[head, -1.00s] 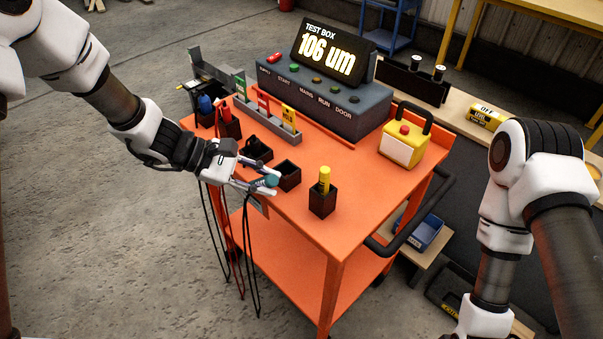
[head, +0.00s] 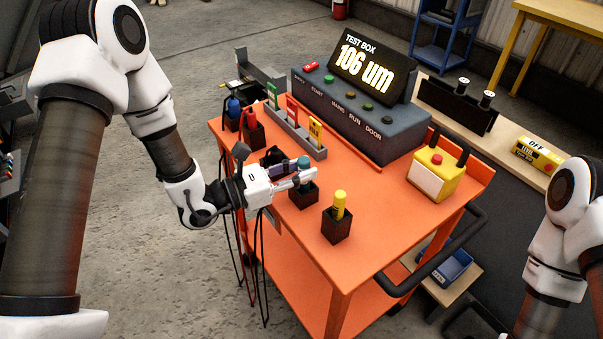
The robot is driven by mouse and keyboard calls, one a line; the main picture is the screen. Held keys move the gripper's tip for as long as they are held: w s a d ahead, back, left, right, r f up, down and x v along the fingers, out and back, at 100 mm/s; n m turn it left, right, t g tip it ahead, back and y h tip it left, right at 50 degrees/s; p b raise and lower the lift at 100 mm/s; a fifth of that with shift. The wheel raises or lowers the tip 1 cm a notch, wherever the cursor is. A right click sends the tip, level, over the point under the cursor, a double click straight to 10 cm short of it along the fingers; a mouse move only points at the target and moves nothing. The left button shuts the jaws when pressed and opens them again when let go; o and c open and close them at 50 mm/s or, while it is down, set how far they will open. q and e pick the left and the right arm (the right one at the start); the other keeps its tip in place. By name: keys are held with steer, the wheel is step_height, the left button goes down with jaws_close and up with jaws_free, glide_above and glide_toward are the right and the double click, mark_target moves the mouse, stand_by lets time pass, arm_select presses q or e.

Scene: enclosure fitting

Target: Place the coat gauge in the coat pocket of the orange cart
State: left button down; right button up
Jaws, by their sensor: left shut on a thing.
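The orange cart (head: 395,215) stands in the middle of the head view with small black pockets along its near-left edge. My left gripper (head: 301,177) is shut on a teal-topped item, apparently the coat gauge (head: 303,162), which looks roughly upright. The gripper is at a black pocket (head: 304,198) between the yellow item's pocket and the farther ones. The fingers hide the gauge's lower part, so I cannot tell whether its end is in the pocket. My right arm shows at the right edge; its gripper is out of view.
A yellow item (head: 340,205) stands in the nearest pocket (head: 337,228). Blue (head: 234,107) and red (head: 249,118) items stand in far pockets. A rack of coloured tags (head: 297,133), the test box (head: 355,110) reading 106 um and a yellow-white box (head: 436,172) are also on the cart.

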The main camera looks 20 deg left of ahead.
arm_select(q)
steer(key=shift+w+f, duration=0.1)
steer(key=shift+f, duration=0.35)
steer(key=c, duration=1)
jaws_free()
